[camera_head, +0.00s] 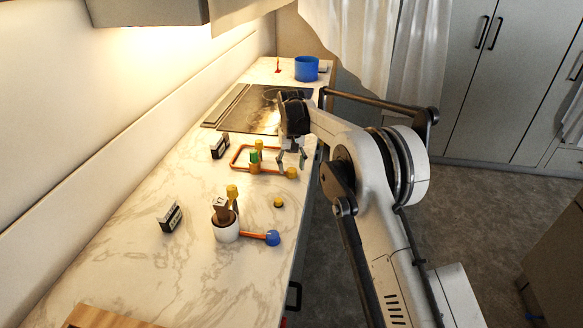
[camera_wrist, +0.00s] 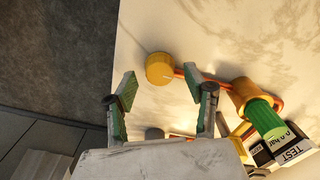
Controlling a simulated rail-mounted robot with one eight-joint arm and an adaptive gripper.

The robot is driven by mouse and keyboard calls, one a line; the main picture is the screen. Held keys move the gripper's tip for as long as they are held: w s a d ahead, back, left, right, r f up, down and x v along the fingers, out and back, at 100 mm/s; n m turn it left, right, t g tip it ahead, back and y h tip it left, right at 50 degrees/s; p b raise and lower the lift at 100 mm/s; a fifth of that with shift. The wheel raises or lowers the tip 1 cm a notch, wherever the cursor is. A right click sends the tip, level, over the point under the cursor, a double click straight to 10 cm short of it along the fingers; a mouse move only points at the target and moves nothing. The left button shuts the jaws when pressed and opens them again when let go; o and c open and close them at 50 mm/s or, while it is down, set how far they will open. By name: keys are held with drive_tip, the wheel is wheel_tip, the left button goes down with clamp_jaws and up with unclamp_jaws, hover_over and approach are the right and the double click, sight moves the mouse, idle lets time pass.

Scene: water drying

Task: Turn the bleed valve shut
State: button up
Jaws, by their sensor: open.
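An orange pipe loop (camera_head: 236,152) lies on the counter with yellow fittings and an upright green part (camera_head: 254,161). A round yellow knob (camera_head: 291,173) sits at its near right corner. I cannot tell for sure which part is the bleed valve. My gripper (camera_head: 292,163) is open and empty, pointing down just above the yellow knob. In the wrist view the yellow knob (camera_wrist: 160,68) lies just beyond the gap between the fingertips (camera_wrist: 159,87), apart from them. The green part (camera_wrist: 266,119) stands in a yellow collar to the right.
Black-and-white blocks (camera_head: 170,216) stand left. A hob (camera_head: 245,108) and blue pot (camera_head: 306,68) are farther back.

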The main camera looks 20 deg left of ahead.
drive_tip(key=shift+f, duration=0.6)
drive_tip(key=c, duration=1.1)
